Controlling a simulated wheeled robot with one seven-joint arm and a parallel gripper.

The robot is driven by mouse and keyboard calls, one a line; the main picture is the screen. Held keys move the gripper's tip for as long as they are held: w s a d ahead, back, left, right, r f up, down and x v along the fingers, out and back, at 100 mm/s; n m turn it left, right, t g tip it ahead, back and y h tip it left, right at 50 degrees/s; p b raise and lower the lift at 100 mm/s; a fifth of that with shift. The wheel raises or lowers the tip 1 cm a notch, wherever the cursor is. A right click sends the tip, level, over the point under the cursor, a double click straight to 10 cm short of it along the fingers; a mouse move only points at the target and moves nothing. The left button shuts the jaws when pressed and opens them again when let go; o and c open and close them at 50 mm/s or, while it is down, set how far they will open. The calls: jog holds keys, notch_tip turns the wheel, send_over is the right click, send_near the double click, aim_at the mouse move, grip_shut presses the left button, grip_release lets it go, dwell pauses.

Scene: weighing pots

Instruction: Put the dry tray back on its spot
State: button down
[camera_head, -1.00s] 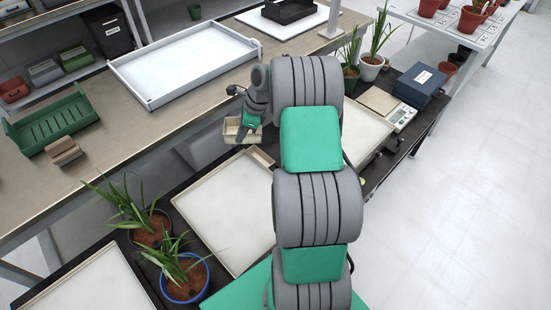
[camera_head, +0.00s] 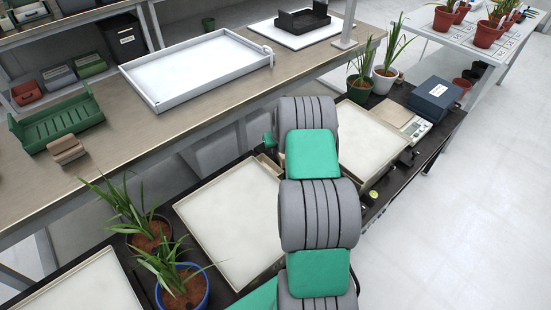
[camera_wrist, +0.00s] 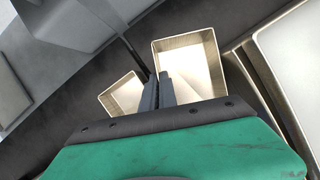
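In the wrist view, two small open beige trays show below my gripper (camera_wrist: 158,84): a larger-looking right tray (camera_wrist: 204,72) and a smaller-looking left tray (camera_wrist: 121,98). Both look empty inside. My fingers are close together at the right tray's near-left wall, one finger against its inside and one outside, and seem shut on that wall. I cannot tell which tray is the dry one, or whether the right tray touches the table. In the head view my arm hides the fingers and most of this spot.
On the dark low table (camera_head: 405,178) are a large white-topped tray (camera_head: 228,215), another behind my arm (camera_head: 368,145), potted plants (camera_head: 182,285), a scale (camera_head: 417,128) and a blue box (camera_head: 437,97). The wooden bench (camera_head: 120,140) carries a white tray (camera_head: 200,68) and a green rack (camera_head: 58,122).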

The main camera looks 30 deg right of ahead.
notch_tip(320, 180, down, 4)
jog(key=shift+a+f, duration=0.15)
jog(key=shift+f, duration=0.1)
jog(key=c, duration=1.9)
grip_release()
jog(key=shift+f, duration=0.1)
jog(key=shift+c, duration=0.2)
jog(key=shift+o, duration=1.3)
jog(key=shift+r, duration=0.3)
jog(key=p+v, duration=0.1)
jog(key=v, duration=1.1)
jog(key=s+a+r+n, duration=0.3)
jog(key=a+r+n, duration=0.2)
jog(key=a+n, duration=0.25)
jog(key=s+a+r+n, duration=0.3)
jog(key=a+r+n, duration=0.3)
jog(key=a+n, duration=0.15)
jog(key=s+a+r+n+g, duration=0.1)
jog(key=s+a+r+n, duration=0.1)
jog(key=s+a+n, duration=0.4)
jog(key=s+a+r+n+g+y, duration=0.1)
jog(key=s+a+r+n, duration=0.1)
jog(key=s+a+n, duration=0.5)
jog(key=s+n, duration=0.6)
jog(key=n, duration=0.5)
jog(key=shift+a, duration=0.3)
jog(key=shift+r, duration=0.1)
